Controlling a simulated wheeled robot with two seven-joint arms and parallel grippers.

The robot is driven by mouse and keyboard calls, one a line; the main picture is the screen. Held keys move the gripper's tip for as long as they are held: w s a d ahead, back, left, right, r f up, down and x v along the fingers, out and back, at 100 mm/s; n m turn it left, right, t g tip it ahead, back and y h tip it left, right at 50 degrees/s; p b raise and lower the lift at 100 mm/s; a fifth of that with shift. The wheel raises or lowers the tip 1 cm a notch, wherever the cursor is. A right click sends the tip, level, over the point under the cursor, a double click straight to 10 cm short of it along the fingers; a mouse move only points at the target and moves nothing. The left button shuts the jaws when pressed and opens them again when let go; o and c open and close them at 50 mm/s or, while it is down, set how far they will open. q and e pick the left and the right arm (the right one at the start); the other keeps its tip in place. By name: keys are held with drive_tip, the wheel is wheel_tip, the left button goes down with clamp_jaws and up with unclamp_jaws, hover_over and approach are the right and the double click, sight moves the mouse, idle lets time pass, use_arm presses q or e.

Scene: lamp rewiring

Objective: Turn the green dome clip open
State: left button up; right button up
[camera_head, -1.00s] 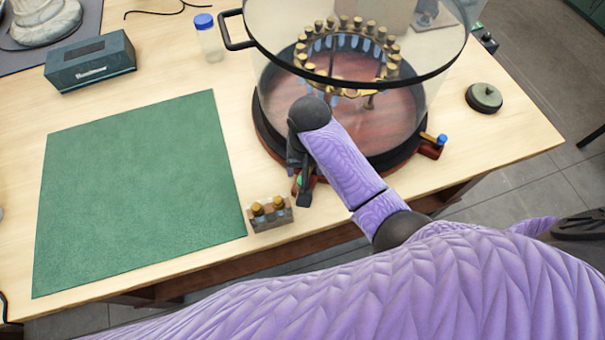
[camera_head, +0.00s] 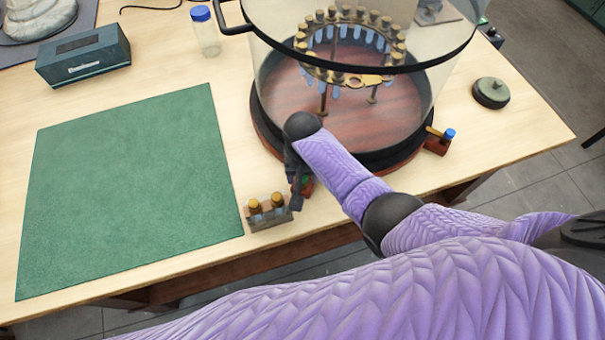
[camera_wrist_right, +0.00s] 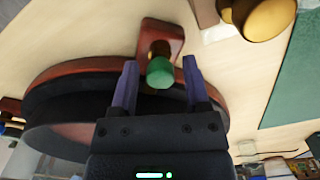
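The green dome clip (camera_wrist_right: 160,72) is a small green knob on a red-brown bracket (camera_wrist_right: 161,38) at the rim of the dome's base. My right gripper (camera_wrist_right: 159,63) is open, with one finger on each side of the green knob and a visible gap on both sides. In the head view my right gripper (camera_head: 296,190) points down at the base's front edge and mostly hides the clip. The clear dome (camera_head: 262,75) stands on a dark, red-brown round base (camera_head: 262,133). My left gripper is not in view.
A small rack (camera_head: 268,222) with gold-capped vials stands close left of my right gripper. A blue clip (camera_head: 449,134) sits at the base's right. A green mat (camera_head: 125,190) lies left, and a round dark-green lidded object (camera_head: 491,92) right. The front table edge is near.

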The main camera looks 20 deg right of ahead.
drive_tip(key=c, duration=0.7)
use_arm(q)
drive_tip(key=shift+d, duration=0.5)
use_arm(e)
clamp_jaws()
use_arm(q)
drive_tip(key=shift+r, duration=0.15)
use_arm(e)
drive_tip(key=n+p, duration=0.1)
drive_tip(key=n, duration=0.2)
drive_tip(key=shift+d+r+p, duration=0.1)
drive_tip(key=shift+p, duration=0.25)
drive_tip(key=n+p, duration=0.1)
drive_tip(key=n, duration=0.2)
drive_tip(key=shift+n, duration=0.4)
drive_tip(key=n, duration=0.3)
drive_tip(key=shift+d+n, duration=0.1)
drive_tip(key=shift+n, duration=0.2)
drive_tip(key=n, duration=0.3)
drive_tip(key=shift+n+p, duration=0.3)
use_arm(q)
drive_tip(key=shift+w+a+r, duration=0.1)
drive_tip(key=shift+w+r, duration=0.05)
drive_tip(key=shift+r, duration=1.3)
use_arm(e)
drive_tip(key=shift+w+n, duration=0.1)
drive_tip(key=shift+n, duration=2)
